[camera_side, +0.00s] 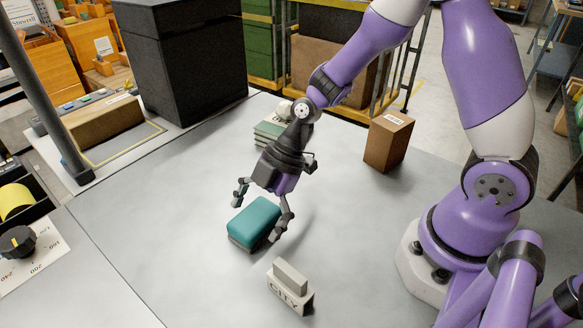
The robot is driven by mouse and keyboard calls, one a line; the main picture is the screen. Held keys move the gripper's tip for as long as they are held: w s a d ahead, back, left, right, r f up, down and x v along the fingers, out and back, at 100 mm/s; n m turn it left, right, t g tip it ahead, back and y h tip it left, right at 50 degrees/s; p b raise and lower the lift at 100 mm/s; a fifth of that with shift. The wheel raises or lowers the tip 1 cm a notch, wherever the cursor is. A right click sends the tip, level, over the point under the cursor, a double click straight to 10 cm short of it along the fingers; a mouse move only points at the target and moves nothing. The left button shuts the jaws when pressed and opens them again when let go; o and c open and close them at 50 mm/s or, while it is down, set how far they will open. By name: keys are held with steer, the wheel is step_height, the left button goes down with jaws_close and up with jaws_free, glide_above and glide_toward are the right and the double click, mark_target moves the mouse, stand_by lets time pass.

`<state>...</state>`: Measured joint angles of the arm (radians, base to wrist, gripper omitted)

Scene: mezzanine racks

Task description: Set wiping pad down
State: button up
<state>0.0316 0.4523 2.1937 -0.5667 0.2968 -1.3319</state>
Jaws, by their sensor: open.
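The wiping pad (255,222) is a teal block with a darker grey underside. It appears to rest on the grey table, in the middle of the side view. My gripper (259,208) points down over it and is open, with one finger at the pad's upper left and the other by its right end. The right finger overlaps the pad's right edge in the picture; I cannot tell whether it touches. No other thing shows between the fingers.
A pale block marked "CITY" (290,287) stands in front of the pad. A brown box (388,141) stands at the back right. Stacked green-edged items (270,132) lie behind my gripper. A large black case (180,62) stands at the back left. The grey table (150,225) is clear left of the pad.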

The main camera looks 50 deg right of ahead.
steer(key=s+d+r+m+t+h, duration=0.2)
steer(key=s+d+r+m+h, duration=0.1)
steer(key=d+r+m, duration=0.3)
steer(key=s+d+r+m+t+h, duration=0.1)
steer(key=s+d+r+m+h, duration=0.2)
steer(key=r+m, duration=0.7)
steer(key=s+d+m, duration=0.1)
steer(key=s+d, duration=0.1)
steer(key=shift+s+d+r+t, duration=0.15)
steer(key=shift+s+d+t, duration=0.15)
steer(key=shift+d+t, duration=0.1)
